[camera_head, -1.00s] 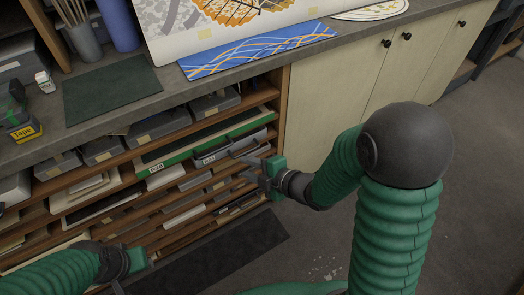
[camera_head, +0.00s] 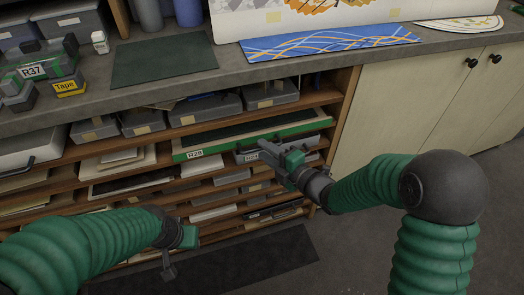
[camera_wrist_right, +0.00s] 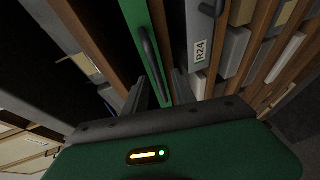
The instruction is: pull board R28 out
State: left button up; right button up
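Board R28 (camera_head: 215,147) is a green-fronted board lying in an upper slot of the wooden shelf, its white label at the left end. In the right wrist view its green front (camera_wrist_right: 137,25) runs down the middle and carries a dark bar handle (camera_wrist_right: 148,52). My right gripper (camera_head: 268,150) is in front of the board's right part. In the right wrist view its fingers (camera_wrist_right: 158,92) are apart, with the handle's lower end between them; contact cannot be made out. My left gripper (camera_head: 176,262) hangs low, away from the board; its finger opening is unclear.
Grey board R24 (camera_wrist_right: 200,30) lies directly below R28, beside my right gripper. Several boards fill the lower slots. Grey boxes (camera_head: 205,107) stand above. The countertop holds a green mat (camera_head: 165,68), a blue patterned panel (camera_head: 330,42) and a block labelled R37 (camera_head: 40,72).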

jog(key=shift+x, duration=1.05)
jog(key=shift+d, duration=0.1)
jog(key=c, duration=0.7)
jog(key=shift+s+f, duration=0.15)
